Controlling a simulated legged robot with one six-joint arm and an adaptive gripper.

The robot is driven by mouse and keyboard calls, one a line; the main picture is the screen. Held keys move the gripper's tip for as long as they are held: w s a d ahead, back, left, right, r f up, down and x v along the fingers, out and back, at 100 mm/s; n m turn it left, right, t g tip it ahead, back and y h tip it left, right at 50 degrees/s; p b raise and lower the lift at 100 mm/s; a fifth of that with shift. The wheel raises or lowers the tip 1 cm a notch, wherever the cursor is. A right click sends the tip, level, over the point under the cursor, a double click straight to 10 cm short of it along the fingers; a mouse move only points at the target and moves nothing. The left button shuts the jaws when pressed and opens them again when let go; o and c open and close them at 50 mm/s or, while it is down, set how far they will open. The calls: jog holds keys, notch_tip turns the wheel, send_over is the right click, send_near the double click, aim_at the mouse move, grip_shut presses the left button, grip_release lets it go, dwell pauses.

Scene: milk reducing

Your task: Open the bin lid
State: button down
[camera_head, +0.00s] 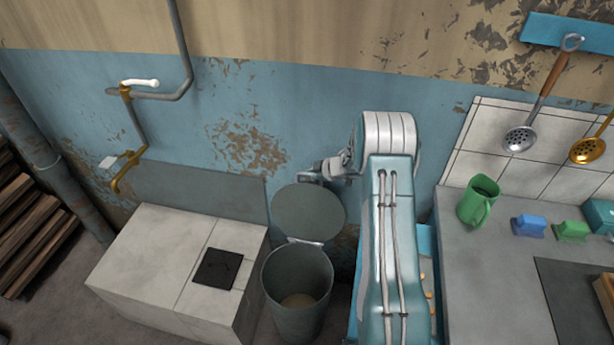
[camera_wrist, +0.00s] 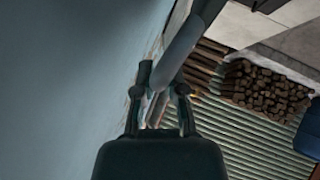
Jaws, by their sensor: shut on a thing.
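The bin (camera_head: 297,290) is a grey round container standing on the floor, with its open top facing up and its inside showing. The bin lid (camera_head: 308,213), a round grey disc, stands raised behind the opening, joined at a hinge at the back rim. My gripper (camera_head: 311,176) is at the lid's top edge and is shut on it. My arm covers part of the area right of the bin.
A white tiled block (camera_head: 160,265) with a dark plate stands left of the bin. The blue wall (camera_head: 235,110) is close behind my gripper. Stacked wood (camera_wrist: 265,87) shows in the wrist view.

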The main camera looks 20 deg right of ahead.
jog(key=shift+w+d, duration=0.1)
jog(key=shift+w, duration=0.05)
jog(key=c, duration=0.7)
grip_release()
jog(key=v, duration=1.2)
jog(key=shift+f, duration=0.1)
